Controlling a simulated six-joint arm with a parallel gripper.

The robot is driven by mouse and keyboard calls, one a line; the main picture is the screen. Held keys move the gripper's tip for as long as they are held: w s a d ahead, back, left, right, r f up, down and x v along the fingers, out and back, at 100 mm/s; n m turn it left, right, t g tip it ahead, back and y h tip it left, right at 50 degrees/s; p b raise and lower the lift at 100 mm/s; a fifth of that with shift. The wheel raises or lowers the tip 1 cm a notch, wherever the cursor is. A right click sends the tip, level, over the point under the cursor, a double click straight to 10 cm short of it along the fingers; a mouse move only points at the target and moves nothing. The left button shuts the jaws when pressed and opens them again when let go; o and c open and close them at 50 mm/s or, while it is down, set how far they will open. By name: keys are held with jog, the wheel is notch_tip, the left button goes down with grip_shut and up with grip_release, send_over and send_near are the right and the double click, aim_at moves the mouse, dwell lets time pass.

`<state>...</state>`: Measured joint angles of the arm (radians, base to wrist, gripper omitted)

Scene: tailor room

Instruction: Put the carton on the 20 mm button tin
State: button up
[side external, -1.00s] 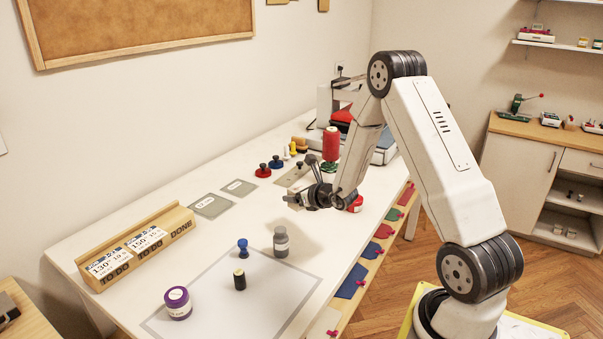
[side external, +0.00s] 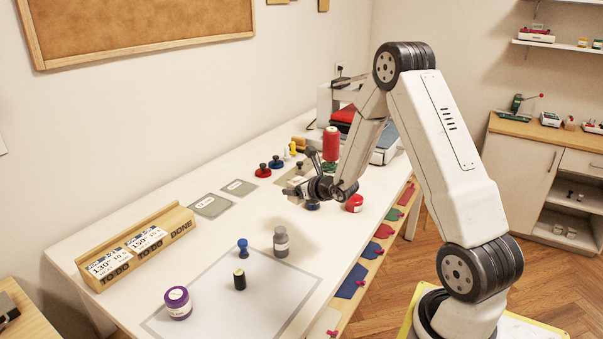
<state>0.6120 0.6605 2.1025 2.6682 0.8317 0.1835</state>
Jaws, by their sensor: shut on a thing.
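My gripper (side external: 294,190) is above the middle of the table, shut on a small pale box that looks like the carton (side external: 296,182). The fingers and wrist partly hide it. A purple tin (side external: 178,303) with a white lid label stands at the front left. A red tin (side external: 354,203) with a pale label stands right of my gripper. A dark blue round thing (side external: 313,205), perhaps another tin, shows partly below my wrist. The tin labels are too small to read surely, so I cannot tell which is the 20 mm one.
A grey spool (side external: 281,242), a blue-handled piece (side external: 242,247) and a black spool (side external: 239,279) stand by the outlined sheet (side external: 215,318). Grey labelled mats (side external: 205,211) lie behind. A tall red spool (side external: 331,144) stands beyond my wrist. A wooden card rack (side external: 135,247) is at left.

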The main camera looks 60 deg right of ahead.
aim_at(296, 181)
jog(key=r, duration=1.2)
jog(key=shift+a+r, duration=0.2)
jog(key=s+a+f+n+g+y, duration=0.3)
jog(key=a+n+g+y, duration=0.25)
jog(key=n+y, duration=0.3)
jog(key=s+a+f+n+g+y, duration=0.35)
jog(key=a+n+y, duration=0.25)
jog(key=n+y, duration=0.25)
jog(key=s+d+f+n+g+h, duration=0.1)
jog(key=s+f+n+g+h, duration=0.3)
jog(key=s+n+g, duration=0.75)
jog(key=s+d+r+n+g+h, duration=0.1)
jog(key=s+d+n+g+h, duration=0.3)
jog(key=d+n+g+h, duration=0.55)
jog(key=d+r+n+t+h, duration=0.95)
jog(key=n+t+h, duration=0.25)
jog(key=n+h, duration=0.15)
jog(key=shift+n+y, duration=0.3)
jog(key=shift+n, duration=0.15)
jog(key=shift+w+d+f, duration=0.1)
jog(key=shift+w+f, duration=0.05)
jog(key=shift+f, duration=0.7)
jog(key=shift+w+d+f, duration=0.15)
jog(key=shift+f, duration=0.7)
jog(key=shift+w+d+f, duration=0.1)
jog(key=shift+w+f, duration=0.05)
jog(key=shift+f, duration=0.7)
